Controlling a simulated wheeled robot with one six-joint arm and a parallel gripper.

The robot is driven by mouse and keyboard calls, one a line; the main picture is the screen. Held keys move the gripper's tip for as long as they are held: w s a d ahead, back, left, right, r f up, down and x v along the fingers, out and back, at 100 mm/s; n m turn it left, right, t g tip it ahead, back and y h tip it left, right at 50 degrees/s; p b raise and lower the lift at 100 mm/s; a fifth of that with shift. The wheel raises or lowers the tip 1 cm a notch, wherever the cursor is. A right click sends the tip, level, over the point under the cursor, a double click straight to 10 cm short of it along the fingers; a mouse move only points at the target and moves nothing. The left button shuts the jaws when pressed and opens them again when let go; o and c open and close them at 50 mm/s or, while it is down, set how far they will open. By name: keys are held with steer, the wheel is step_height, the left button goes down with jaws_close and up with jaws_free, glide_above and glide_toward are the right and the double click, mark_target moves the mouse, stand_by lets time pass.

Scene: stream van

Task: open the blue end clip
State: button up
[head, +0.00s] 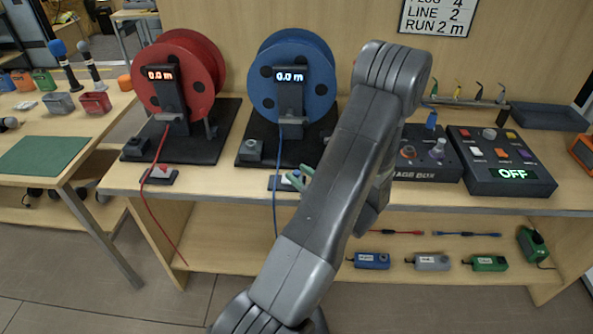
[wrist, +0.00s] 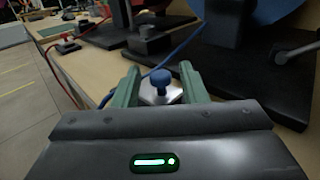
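The blue end clip (head: 278,183) sits at the front edge of the bench, below the blue reel, partly hidden by my gripper in the head view. In the wrist view the clip shows as a pale metal plate with a blue knob (wrist: 161,79) on top. My gripper (wrist: 160,84) has green fingers, one on each side of the knob, with gaps between them and it. It is open and holds nothing. The fingertips also show at the clip in the head view (head: 304,173). The blue cable (head: 276,190) runs from the blue reel (head: 319,85) past the clip and hangs over the edge.
The red reel (head: 205,75) stands to the left, with its red cable and red end clip (head: 160,176). A control box reading OFF (head: 512,187) stands at the right. A lower shelf (head: 235,230) holds small boxes. Bare bench lies between the two clips.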

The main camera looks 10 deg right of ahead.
steer(key=shift+x, duration=0.85)
steer(key=shift+c, duration=0.2)
jaws_close()
steer(key=shift+f, duration=0.1)
steer(key=shift+a+b, duration=0.1)
steer(key=shift+b, duration=0.3)
steer(key=shift+a, duration=0.1)
steer(key=shift+o, duration=0.2)
jaws_free()
